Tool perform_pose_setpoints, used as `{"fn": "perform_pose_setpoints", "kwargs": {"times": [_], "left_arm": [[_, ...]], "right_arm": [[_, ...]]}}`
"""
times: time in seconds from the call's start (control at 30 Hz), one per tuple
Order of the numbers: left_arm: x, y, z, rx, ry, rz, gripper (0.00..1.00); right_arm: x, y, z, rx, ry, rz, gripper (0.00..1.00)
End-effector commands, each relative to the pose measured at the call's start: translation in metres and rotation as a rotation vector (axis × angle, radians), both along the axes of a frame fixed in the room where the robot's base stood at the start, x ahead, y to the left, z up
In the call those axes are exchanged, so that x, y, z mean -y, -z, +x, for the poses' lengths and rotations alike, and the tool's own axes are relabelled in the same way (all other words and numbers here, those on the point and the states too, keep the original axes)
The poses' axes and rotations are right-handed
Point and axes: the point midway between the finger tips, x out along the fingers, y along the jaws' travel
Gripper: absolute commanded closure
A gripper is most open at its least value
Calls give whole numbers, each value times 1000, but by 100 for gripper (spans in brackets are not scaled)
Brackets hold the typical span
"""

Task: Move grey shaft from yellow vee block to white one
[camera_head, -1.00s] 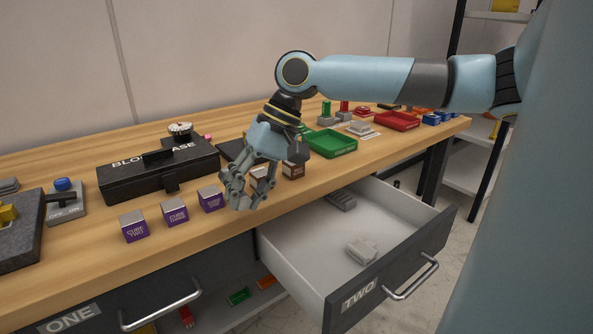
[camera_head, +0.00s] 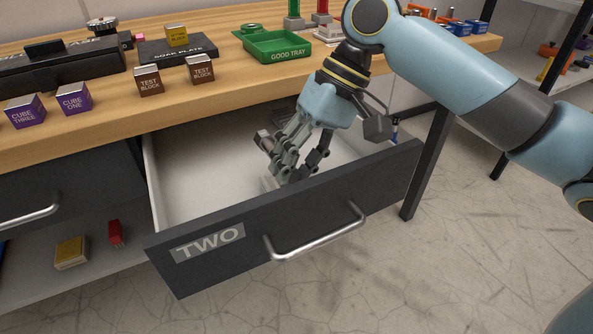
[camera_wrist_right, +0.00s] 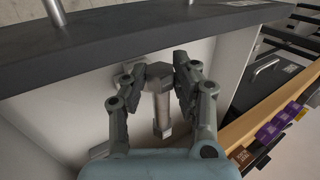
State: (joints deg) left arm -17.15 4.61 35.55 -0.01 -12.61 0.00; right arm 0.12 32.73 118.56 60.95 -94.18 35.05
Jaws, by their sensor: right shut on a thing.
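My right gripper (camera_head: 287,163) is inside the open drawer marked TWO, low over its floor. In the right wrist view its fingers (camera_wrist_right: 165,82) are shut on the grey shaft (camera_wrist_right: 162,108), which has a wider head at one end. In the head view the fingers largely hide the shaft. A pale block (camera_head: 268,184) shows partly under the gripper; I cannot tell whether it is the white vee block or whether the shaft touches it. I cannot make out the yellow vee block. My left gripper is out of view.
Test blocks (camera_head: 149,81), purple cubes (camera_head: 73,99) and a green tray (camera_head: 277,47) are on the bench above. The drawer's left part is clear.

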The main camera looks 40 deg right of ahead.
Motion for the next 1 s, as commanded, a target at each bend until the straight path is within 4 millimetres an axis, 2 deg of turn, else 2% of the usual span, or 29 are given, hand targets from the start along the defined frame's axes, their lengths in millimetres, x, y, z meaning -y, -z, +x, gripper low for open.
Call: {"fn": "perform_pose_setpoints", "kwargs": {"times": [0.33, 0.5, 0.7, 1.0], "left_arm": [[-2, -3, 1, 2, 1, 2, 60], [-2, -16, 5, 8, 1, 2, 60], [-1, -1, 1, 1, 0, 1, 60], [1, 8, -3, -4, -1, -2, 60]], "right_arm": [[0, -3, 0, 2, 0, 0, 100], [-1, -5, 0, 3, 0, 1, 100], [0, 25, 0, 0, 0, 1, 100], [0, 48, 0, 3, 0, 1, 100]]}}
